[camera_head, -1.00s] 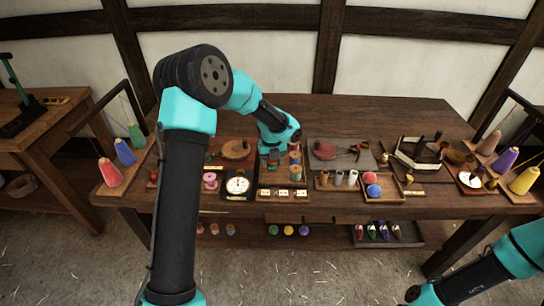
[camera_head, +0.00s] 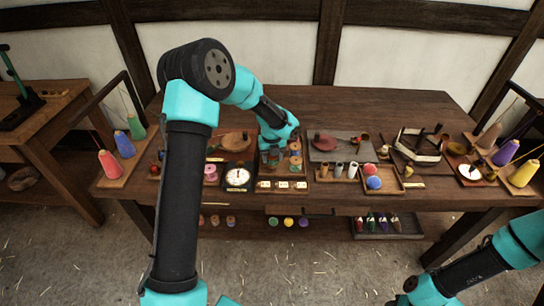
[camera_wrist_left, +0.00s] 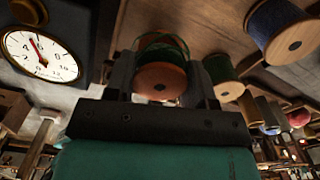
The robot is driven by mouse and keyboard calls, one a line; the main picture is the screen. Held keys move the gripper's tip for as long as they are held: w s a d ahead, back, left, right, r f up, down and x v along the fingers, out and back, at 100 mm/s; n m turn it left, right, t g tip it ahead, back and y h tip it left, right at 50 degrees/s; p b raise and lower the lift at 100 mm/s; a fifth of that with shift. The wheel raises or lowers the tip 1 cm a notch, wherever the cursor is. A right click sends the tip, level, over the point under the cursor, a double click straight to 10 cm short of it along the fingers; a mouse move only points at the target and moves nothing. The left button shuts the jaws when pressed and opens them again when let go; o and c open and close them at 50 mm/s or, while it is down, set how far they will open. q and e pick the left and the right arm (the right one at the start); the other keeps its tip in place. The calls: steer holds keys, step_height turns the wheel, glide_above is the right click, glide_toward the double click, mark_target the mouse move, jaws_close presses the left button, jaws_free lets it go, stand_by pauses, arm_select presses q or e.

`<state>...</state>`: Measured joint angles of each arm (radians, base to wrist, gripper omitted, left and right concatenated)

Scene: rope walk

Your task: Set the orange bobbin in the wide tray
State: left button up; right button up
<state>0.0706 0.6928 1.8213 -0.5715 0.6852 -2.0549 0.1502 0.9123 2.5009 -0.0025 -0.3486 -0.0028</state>
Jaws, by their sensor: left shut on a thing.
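My left gripper (camera_head: 272,157) is over the middle of the table, among the bobbins at the labelled tray (camera_head: 283,186). In the left wrist view its fingers are shut on a bobbin (camera_wrist_left: 160,78) with an orange-brown round end. Dark green and brown tones show behind that end, so its thread colour is hard to tell. I cannot tell which tray is the wide one. My right gripper (camera_head: 397,301) is at the bottom edge of the head view, partly cut off, away from the table.
A green bobbin (camera_wrist_left: 222,72) and a blue bobbin (camera_wrist_left: 283,30) are close to the right. A dial (camera_head: 238,177) and pink bobbin (camera_head: 210,172) lie left. A tray (camera_head: 396,187) with red and blue balls is at right. The table's back is clear.

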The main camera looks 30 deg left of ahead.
arm_select(q)
steer(key=shift+f, duration=0.1)
stand_by(0.6)
steer(key=shift+f, duration=0.8)
steer(key=shift+f, duration=0.15)
steer(key=o, duration=0.8)
steer(key=shift+o, duration=0.3)
steer(key=o, duration=0.3)
